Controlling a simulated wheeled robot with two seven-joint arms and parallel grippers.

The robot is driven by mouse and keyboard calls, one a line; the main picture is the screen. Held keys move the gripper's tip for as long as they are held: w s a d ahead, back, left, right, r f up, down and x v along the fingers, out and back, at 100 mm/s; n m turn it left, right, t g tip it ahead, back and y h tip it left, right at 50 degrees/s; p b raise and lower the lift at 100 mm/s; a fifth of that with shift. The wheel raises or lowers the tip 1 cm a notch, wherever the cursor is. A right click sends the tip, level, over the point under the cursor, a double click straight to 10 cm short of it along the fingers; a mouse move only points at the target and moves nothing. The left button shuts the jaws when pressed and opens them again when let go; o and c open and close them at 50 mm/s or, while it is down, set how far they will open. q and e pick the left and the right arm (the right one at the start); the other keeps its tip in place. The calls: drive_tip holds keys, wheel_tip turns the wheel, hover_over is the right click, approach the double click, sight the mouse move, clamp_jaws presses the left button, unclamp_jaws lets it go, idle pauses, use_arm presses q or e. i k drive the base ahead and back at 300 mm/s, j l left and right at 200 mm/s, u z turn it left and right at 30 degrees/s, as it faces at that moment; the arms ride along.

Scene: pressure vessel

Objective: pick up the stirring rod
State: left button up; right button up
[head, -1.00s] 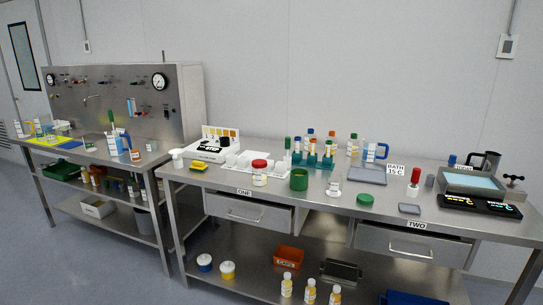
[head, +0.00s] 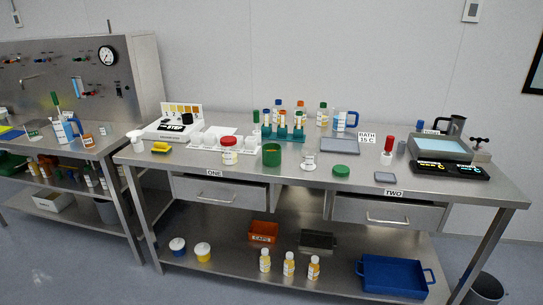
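I cannot make out a stirring rod for certain. A thin upright piece with a green top (head: 55,99) stands at a blue-handled jug (head: 64,131) on the left bench. Another upright green-topped piece (head: 256,117) stands by the left end of the teal tube rack (head: 282,134) on the right bench. A red-handled piece (head: 388,146) stands in a small white holder near the bath label. Neither of my grippers is in view.
The steel bench (head: 300,184) has clear room along its front edge. On it are a red-lidded jar (head: 229,155), a green cup (head: 271,155), a green lid (head: 341,171) and a water bath (head: 440,149). A blue tray (head: 395,289) lies on the shelf below.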

sight(256, 113)
drive_tip(key=i+j+u, duration=0.1)
drive_tip(key=i, duration=0.35)
drive_tip(key=i+j+u, duration=0.1)
drive_tip(key=i, duration=0.3)
